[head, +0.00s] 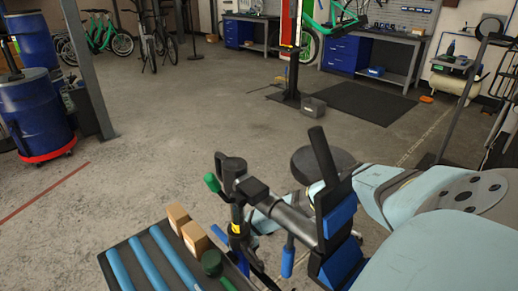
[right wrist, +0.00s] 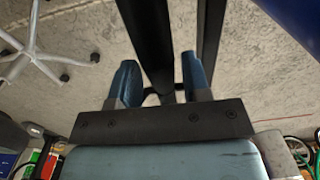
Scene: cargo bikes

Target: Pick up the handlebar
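The handlebar (head: 292,217) is a dark grey tube near the front middle of the head view. It runs from a dark upright post and clamp (head: 238,190) towards my right gripper, with a green end (head: 212,182) on the far side. My right gripper (head: 322,232) has blue pads and comes in from the right. In the right wrist view, a dark bar (right wrist: 152,40) reaches down between the two blue fingers (right wrist: 160,85). Thin gaps seem to show beside the bar, so the fingers look open around it. My left gripper is not in view.
A dark tray (head: 122,270) with blue tubes and cardboard boxes (head: 180,225) lies front left. A black stool seat (head: 320,158) stands behind the handlebar. Blue drums (head: 38,110) and a grey post (head: 88,70) stand left.

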